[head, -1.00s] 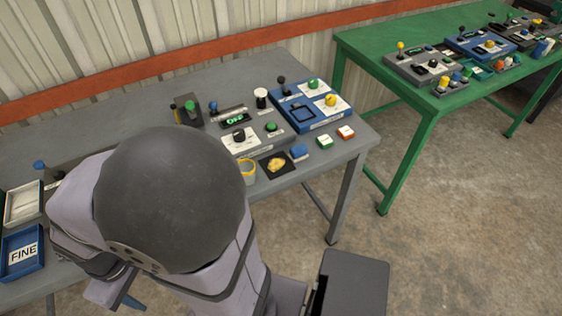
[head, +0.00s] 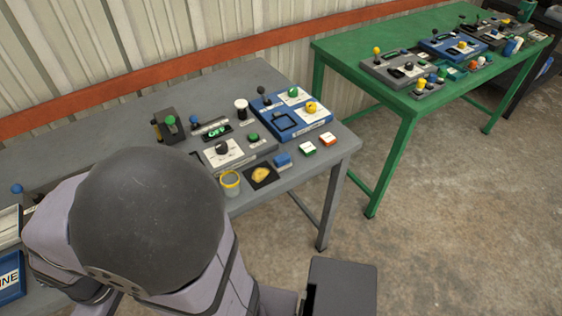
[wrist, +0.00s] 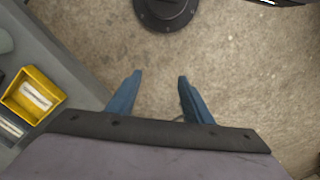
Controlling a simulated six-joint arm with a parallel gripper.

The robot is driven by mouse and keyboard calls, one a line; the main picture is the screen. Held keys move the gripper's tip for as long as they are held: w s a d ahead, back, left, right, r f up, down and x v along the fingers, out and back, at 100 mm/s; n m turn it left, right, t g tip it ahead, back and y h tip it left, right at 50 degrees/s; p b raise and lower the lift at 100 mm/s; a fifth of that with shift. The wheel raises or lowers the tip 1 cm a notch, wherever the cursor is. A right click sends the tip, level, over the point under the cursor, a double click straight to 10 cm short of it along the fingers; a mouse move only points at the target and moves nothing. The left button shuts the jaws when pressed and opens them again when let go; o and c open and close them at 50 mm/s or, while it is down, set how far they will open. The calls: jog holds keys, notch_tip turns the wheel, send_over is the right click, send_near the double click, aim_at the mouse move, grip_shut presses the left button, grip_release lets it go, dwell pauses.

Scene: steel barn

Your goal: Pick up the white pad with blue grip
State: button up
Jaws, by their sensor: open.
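A small pad with a blue grip (head: 283,160) sits near the front edge of the grey table in the head view, right of a black mat. Its white part is hard to make out at this size. My gripper (wrist: 160,76) shows in the wrist view with its two blue fingers apart and nothing between them. It is over bare concrete floor, beside the table. In the head view my arm hides the gripper. The pad with the blue grip is not seen in the wrist view.
Control panels lie behind. The wrist view shows a yellow tray (wrist: 51,77). A green table (head: 345,50) stands right.

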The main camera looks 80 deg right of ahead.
jog(key=o, duration=0.3)
jog(key=shift+o, duration=0.2)
